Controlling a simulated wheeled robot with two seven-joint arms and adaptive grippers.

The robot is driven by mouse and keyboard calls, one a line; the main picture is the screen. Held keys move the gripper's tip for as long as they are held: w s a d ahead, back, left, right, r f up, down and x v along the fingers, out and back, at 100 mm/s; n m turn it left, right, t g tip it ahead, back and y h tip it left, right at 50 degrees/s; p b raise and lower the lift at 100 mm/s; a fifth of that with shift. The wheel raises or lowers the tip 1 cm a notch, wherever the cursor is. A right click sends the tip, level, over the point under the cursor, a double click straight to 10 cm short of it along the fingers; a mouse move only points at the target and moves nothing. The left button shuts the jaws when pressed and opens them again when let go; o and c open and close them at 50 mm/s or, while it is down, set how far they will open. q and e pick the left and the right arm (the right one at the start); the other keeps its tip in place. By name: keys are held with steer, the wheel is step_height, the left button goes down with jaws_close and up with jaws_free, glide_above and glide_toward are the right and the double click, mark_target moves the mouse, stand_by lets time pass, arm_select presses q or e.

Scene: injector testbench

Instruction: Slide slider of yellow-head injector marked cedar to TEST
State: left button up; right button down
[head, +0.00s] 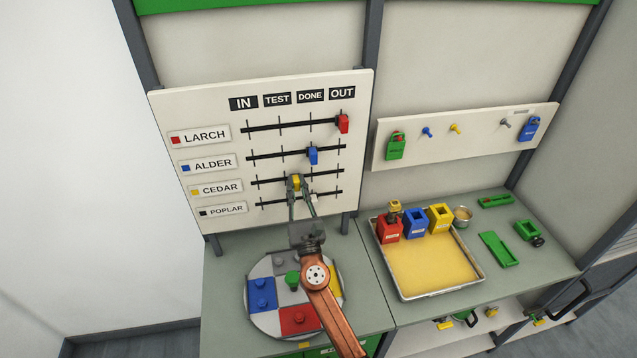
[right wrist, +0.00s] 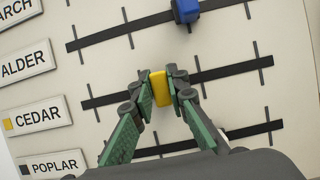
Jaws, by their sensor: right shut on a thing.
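The yellow slider (head: 296,182) sits on the cedar rail (head: 328,173) of the white board, in the row labelled CEDAR (head: 216,189). It stands close to the second tick, under TEST (head: 277,98), and looks slightly right of that tick. My right gripper (head: 296,186) is shut on it, with one green finger on each side. In the right wrist view the yellow slider (right wrist: 160,88) is between the fingertips (right wrist: 160,86), which hide part of the rail beside it. My left gripper is not in view.
The red slider (head: 343,124) is at OUT on the LARCH rail. The blue slider (head: 312,156) is near DONE on the ALDER rail, just above my gripper. A round coloured plate (head: 262,322) lies below. A tray (head: 437,287) with coloured boxes stands at the right.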

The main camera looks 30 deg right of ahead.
steer(key=shift+w+a, duration=0.2)
steer(key=shift+a, duration=0.55)
steer(key=shift+w+a, duration=0.15)
steer(key=shift+a, duration=0.55)
steer(key=c, duration=1.9)
jaws_free()
steer(key=v, duration=1.2)
